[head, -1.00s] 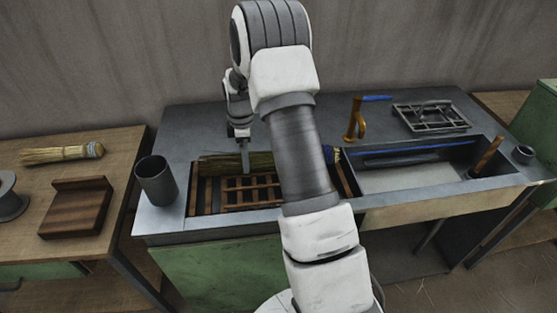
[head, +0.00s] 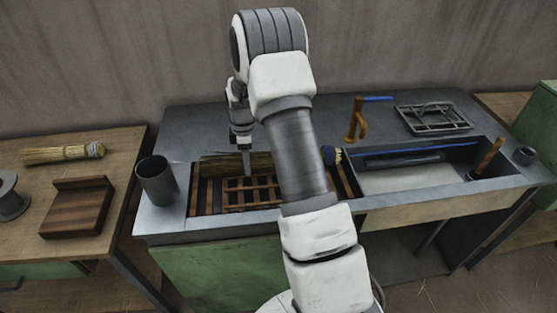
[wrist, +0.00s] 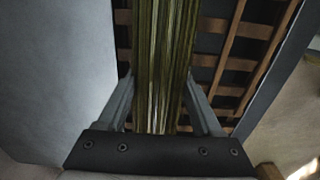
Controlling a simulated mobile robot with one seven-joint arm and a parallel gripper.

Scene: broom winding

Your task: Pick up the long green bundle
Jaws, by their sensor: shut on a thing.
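The long green bundle (head: 222,160) lies along the back of the wooden slatted rack in the left basin of the bench. My arm hides part of it, and a blue band (head: 328,155) shows past the arm's right side. In the wrist view the bundle (wrist: 160,60) runs straight between the two fingers. My gripper (head: 246,171) points down at the rack and is shut on the bundle, with a finger on each side of it in the wrist view (wrist: 158,100). I cannot tell whether the bundle is clear of the slats.
The slatted rack (head: 235,197) lies below. A grey cup (head: 156,181) stands left of the basin. A straw broom head (head: 63,154) and wooden block (head: 77,207) are on the left table.

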